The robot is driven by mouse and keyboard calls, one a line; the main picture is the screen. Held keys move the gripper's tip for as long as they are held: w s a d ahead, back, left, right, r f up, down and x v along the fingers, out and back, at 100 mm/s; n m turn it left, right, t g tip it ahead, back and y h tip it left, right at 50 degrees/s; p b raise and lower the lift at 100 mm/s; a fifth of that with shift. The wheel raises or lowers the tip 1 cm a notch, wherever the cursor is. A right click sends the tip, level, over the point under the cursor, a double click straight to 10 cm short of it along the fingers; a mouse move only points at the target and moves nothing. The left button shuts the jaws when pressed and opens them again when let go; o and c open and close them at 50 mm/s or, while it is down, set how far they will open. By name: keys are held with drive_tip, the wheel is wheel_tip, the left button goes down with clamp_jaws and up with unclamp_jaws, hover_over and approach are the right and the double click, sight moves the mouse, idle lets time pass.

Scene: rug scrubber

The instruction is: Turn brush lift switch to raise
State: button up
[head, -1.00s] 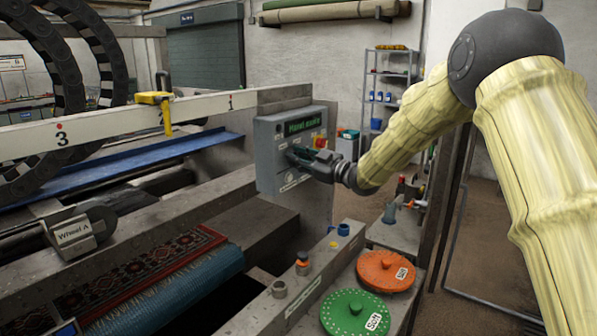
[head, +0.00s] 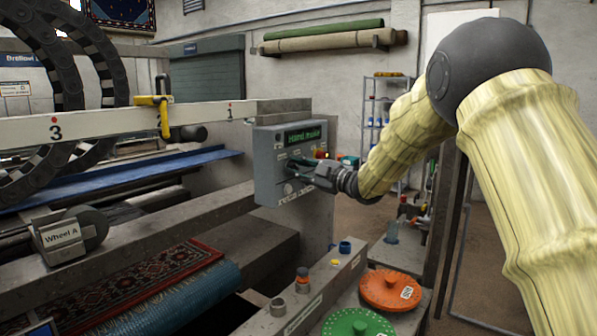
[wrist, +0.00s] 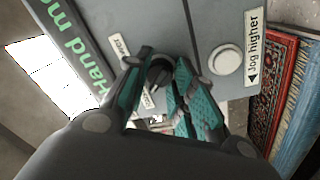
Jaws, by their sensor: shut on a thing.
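The grey control box (head: 283,165) stands at the end of the beam in the head view, with a green lit display reading "Hand mode". In the wrist view a dark round switch knob (wrist: 158,76) sits on the panel between small white labels, whose words I cannot fully read. My gripper (wrist: 160,84) is at the panel with its teal-padded fingers on either side of the knob, shut on it. In the head view my gripper (head: 303,168) reaches the box face from the right. The knob's exact pointing is partly hidden by the fingers.
A round white button (wrist: 225,60) labelled "Jog higher" is beside the fingers. Below the box are an orange disc (head: 385,290), a green disc (head: 350,325) and small coloured knobs on a ledge. A patterned rug (head: 150,275) lies at the left.

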drive_tip(key=o, duration=1.1)
drive_tip(key=shift+c, duration=0.2)
drive_tip(key=r+v, duration=0.1)
drive_tip(key=v, duration=1.1)
drive_tip(key=shift+f, duration=0.5)
